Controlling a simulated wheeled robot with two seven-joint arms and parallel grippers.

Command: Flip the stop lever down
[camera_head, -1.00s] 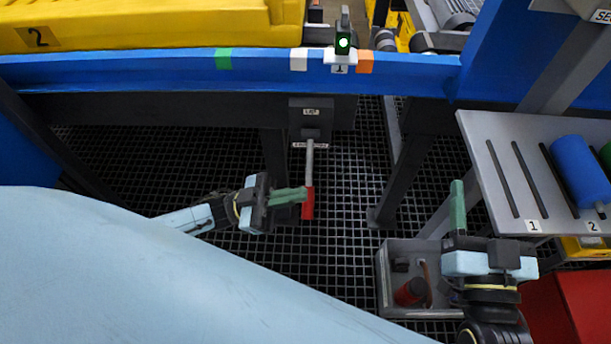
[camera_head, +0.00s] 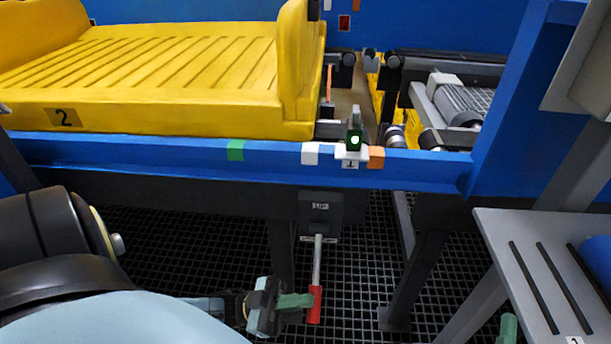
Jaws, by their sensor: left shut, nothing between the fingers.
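The stop lever (camera_head: 317,262) is a grey rod with a red handle (camera_head: 315,304). It hangs downward from a dark labelled box (camera_head: 320,212) under the blue conveyor rail. My left gripper (camera_head: 309,300), with green fingers, is shut and empty just left of the red handle. Its fingertips are at or very near the handle; I cannot tell whether they touch. Of my right gripper, only a green fingertip (camera_head: 508,328) shows at the bottom right edge; its jaw state does not show.
A yellow tray (camera_head: 190,112) marked 2 sits on the conveyor behind the blue rail (camera_head: 120,150). A small post with a lit green lamp (camera_head: 355,139) stands on the rail. A grey slotted shelf (camera_head: 500,228) is at the right. Dark support legs (camera_head: 408,265) stand right of the lever.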

